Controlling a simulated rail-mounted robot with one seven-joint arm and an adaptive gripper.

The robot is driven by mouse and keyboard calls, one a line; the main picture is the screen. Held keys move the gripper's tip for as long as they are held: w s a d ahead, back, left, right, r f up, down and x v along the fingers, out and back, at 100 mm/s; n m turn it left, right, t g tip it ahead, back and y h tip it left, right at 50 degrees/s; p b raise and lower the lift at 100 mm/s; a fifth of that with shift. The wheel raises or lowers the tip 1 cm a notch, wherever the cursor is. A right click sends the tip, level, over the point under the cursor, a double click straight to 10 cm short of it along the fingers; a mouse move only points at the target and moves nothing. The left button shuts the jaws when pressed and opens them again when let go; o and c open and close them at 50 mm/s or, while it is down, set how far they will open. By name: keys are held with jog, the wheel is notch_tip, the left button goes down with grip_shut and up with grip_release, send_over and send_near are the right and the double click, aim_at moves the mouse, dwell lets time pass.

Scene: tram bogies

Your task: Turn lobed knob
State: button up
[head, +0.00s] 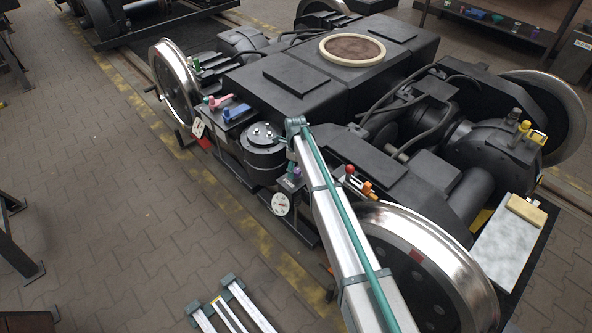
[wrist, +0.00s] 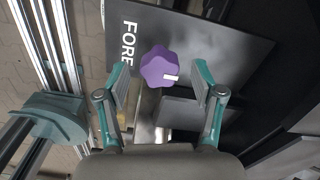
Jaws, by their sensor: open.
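The purple lobed knob (wrist: 158,64) shows in the wrist view, with a white mark (wrist: 171,77) on its lower right side. It sits on a dark plate (wrist: 215,45) with white letters reading "FORE" to the knob's left. My gripper (wrist: 161,84) is open, with one finger at each side of the knob. The knob lies between and slightly beyond the fingertips, and gaps show on both sides.
Coloured handles (head: 233,112) stand on the bogie to the left of my arm. A round black housing (head: 263,150) is close by. A large steel wheel (head: 425,265) stands to the right. The paved floor (head: 110,220) at the left is mostly free.

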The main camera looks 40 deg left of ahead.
aim_at(296, 170)
notch_tip(296, 170, up, 11)
dwell(0.4)
jog(key=shift+r, duration=0.15)
